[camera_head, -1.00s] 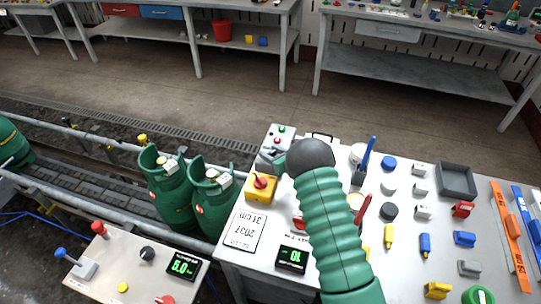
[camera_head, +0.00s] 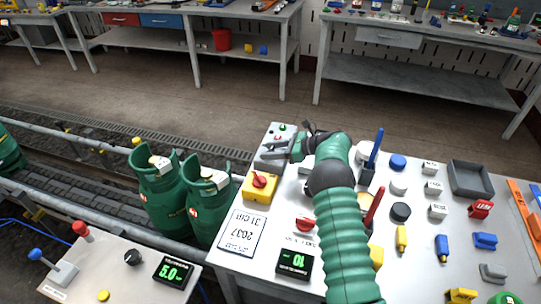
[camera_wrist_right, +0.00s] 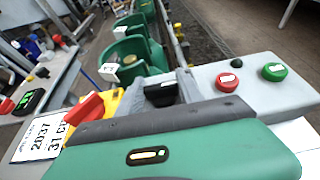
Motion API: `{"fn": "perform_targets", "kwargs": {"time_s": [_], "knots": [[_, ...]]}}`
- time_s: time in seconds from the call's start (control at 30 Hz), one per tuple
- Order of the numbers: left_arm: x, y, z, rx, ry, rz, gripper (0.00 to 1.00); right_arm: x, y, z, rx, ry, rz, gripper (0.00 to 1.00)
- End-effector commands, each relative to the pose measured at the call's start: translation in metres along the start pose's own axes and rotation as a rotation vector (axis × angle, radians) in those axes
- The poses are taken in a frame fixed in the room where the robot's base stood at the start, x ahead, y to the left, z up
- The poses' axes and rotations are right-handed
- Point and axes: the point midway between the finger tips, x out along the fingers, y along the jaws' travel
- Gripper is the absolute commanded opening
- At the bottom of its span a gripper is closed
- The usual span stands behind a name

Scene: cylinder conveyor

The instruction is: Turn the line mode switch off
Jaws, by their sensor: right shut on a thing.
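A grey control box (camera_head: 275,130) with a green button and a red button stands at the back left corner of the right table. A black switch knob (camera_wrist_right: 160,93) shows on this box in the right wrist view; no label on it is readable. My right gripper (camera_head: 272,151) is at the box, shut on the knob, and its fingers largely hide the knob in the head view. The green gripper body fills the bottom of the wrist view. My left gripper is not in view.
A yellow box with a red rotary knob (camera_head: 260,181) stands close in front of my right gripper. Green gas cylinders (camera_head: 161,192) stand on the conveyor to the left. Pens, blocks and a grey tray (camera_head: 470,192) occupy the table to the right.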

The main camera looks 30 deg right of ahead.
Motion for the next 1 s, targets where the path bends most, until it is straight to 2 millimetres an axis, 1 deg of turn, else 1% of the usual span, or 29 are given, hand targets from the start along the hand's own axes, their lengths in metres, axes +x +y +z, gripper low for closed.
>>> {"fn": "perform_targets", "kwargs": {"time_s": [0.1, 0.47, 0.5, 0.6, 0.63, 0.9, 1.0], "knots": [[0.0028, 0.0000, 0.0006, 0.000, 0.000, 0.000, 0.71, -0.0006, -0.0015, -0.0003, -0.005, -0.001, 0.006, 0.03], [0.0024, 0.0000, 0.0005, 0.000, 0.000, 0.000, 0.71, -0.0009, -0.0015, 0.0012, -0.005, -0.002, 0.008, 0.03], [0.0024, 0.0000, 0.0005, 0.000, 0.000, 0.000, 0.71, -0.0009, -0.0015, 0.0012, -0.005, -0.002, 0.008, 0.49], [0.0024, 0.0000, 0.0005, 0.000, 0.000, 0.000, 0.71, -0.0007, -0.0012, 0.0011, -0.005, -0.002, 0.009, 0.62], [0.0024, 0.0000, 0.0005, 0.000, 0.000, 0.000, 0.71, -0.0007, -0.0011, 0.0010, -0.005, -0.002, 0.009, 0.65], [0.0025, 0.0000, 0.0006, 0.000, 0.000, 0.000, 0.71, -0.0007, -0.0006, 0.0009, -0.006, -0.002, 0.010, 0.65], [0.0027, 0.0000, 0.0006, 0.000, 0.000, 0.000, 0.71, -0.0082, -0.0012, 0.0011, -0.006, -0.002, 0.009, 0.65]]}}
